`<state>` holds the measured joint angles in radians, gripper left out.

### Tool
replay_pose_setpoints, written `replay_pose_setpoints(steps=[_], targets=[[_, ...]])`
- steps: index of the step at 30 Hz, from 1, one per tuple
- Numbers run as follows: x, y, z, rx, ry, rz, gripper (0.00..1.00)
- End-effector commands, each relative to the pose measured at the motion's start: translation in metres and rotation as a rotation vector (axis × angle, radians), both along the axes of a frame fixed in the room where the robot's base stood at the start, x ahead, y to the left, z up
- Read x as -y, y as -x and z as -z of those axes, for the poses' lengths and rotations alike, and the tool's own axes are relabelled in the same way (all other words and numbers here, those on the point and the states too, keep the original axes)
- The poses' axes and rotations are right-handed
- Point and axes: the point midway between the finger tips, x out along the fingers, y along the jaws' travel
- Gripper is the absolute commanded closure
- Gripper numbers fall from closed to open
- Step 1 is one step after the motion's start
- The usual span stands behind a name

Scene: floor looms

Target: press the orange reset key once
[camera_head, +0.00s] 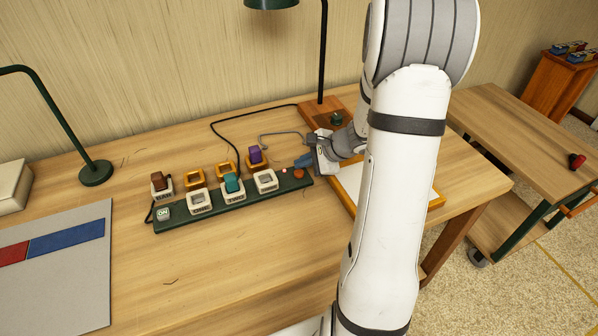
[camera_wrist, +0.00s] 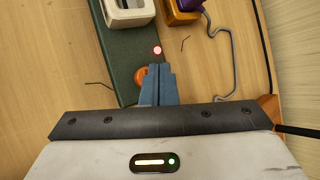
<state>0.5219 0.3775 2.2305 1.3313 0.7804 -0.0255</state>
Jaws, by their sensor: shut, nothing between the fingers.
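The orange reset key (camera_wrist: 141,76) is a small round button at the end of a dark green strip (camera_wrist: 122,50). In the wrist view it is partly hidden behind my fingers. In the head view the orange key (camera_head: 298,173) shows at the strip's right end. My gripper (camera_wrist: 162,68) is shut and empty, its blue fingertips overlapping the key's right side in the picture. In the head view my gripper (camera_head: 302,161) is just behind the key. I cannot tell whether the fingertips touch it. A small red light (camera_wrist: 157,50) glows beside the key.
A grey bent rod (camera_wrist: 232,60) lies near my fingers. Open tabletop lies in front.

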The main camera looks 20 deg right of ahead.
Motion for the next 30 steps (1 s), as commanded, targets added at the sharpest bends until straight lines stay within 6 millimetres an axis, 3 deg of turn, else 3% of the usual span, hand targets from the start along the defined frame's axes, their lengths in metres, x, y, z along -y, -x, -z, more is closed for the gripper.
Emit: replay_pose_setpoints(steps=[30], targets=[[-0.0001,0.0001,0.0081,0.000,0.001,-0.001,1.00]])
